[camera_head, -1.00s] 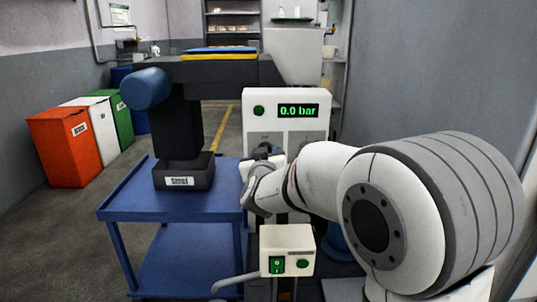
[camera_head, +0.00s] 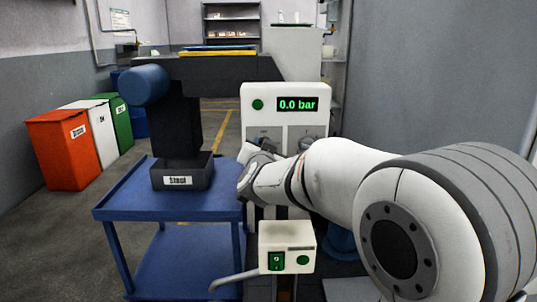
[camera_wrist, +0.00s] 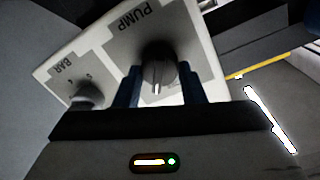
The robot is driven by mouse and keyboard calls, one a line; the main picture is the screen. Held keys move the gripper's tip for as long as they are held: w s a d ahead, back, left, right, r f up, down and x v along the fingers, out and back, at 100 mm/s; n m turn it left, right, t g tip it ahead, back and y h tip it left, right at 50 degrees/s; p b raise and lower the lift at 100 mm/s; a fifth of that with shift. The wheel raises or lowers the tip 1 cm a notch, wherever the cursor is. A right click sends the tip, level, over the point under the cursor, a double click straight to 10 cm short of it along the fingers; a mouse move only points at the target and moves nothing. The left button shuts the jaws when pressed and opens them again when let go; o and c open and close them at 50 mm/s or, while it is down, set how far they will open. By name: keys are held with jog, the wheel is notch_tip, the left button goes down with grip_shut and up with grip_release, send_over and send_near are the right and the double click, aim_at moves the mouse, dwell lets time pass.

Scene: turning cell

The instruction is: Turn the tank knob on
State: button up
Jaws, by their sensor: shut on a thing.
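A white control panel (camera_head: 286,98) with a green "0.0 bar" display (camera_head: 297,104) stands behind my arm in the head view. In the wrist view its face carries a grey round knob (camera_wrist: 158,72) beside the label "PUMP", and a smaller knob (camera_wrist: 88,94) marked "BAR" to the left. No label reading "tank" can be seen. My gripper (camera_wrist: 160,88) is shut on the knob by "PUMP", one dark blue finger on each side. A white pointer line on that knob points down in the picture. In the head view my arm hides the fingertips.
A blue cart (camera_head: 120,208) stands left of the panel, with a labelled dark bin (camera_head: 182,177) on it. A white switch box (camera_head: 286,238) with green controls sits in front below my wrist. Red, white and green bins line the left wall.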

jog(key=m+b, duration=0.2)
jog(key=m, duration=0.1)
jog(key=m+b, duration=0.2)
jog(key=m, duration=0.1)
jog(key=m+y+b, duration=0.1)
jog(key=m+b, duration=0.1)
jog(key=m, duration=0.2)
jog(key=shift+d+f+b, duration=0.1)
jog(key=shift+d+b, duration=0.15)
jog(key=shift+b, duration=0.1)
jog(key=shift+m, duration=0.3)
jog(key=o, duration=1)
jog(key=s, duration=0.2)
jog(key=s+p, duration=0.1)
jog(key=s, duration=0.2)
jog(key=s+p, duration=0.1)
jog(key=s, duration=0.1)
jog(key=shift+s+r, duration=0.25)
jog(key=shift+s, duration=0.15)
